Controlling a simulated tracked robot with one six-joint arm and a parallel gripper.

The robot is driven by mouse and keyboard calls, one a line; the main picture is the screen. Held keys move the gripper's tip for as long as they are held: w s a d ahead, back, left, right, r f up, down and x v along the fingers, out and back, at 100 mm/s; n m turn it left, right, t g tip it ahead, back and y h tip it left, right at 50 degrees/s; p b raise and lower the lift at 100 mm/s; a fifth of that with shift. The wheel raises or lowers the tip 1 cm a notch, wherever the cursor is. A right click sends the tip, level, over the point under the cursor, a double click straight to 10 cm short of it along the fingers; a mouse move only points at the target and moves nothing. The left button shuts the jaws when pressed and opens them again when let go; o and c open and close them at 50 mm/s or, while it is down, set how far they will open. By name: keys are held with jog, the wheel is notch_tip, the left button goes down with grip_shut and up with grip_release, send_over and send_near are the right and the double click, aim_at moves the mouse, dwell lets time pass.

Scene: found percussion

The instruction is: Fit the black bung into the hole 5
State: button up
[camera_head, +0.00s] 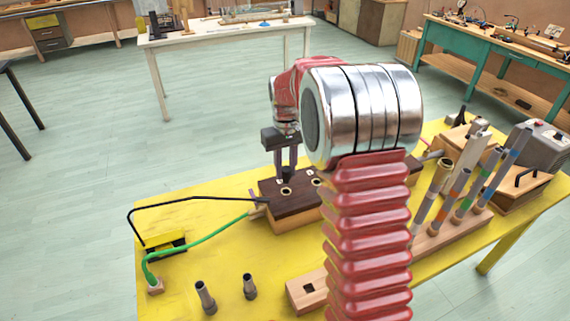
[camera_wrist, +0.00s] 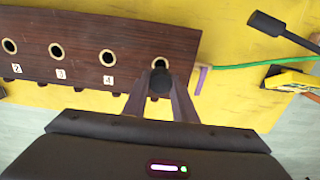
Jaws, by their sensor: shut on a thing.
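The black bung (camera_wrist: 160,82) is held between the fingertips of my gripper (camera_wrist: 160,92) in the wrist view. It overlaps the near edge of the rightmost hole (camera_wrist: 160,63) in the dark wooden block (camera_wrist: 130,42). Labels 2, 3 and 4 show beside the holes to the left; the rightmost hole's label is hidden. I cannot tell whether the bung touches the block. In the head view, my gripper (camera_head: 286,168) points down over the left end of the block (camera_head: 285,217), close to an open hole (camera_head: 286,190). My arm hides the block's middle.
Two grey tubes (camera_head: 205,297) (camera_head: 249,287) stand in front. Striped tubes (camera_head: 457,193) stand in a wooden rack at the right.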

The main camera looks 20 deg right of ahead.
aim_at(285, 182)
jog(key=shift+f, duration=1.35)
jog(key=shift+f, duration=1.65)
dwell(1.2)
jog(key=o, duration=1.1)
notch_tip(285, 182, up, 14)
jog(key=shift+f, duration=0.2)
dwell(0.7)
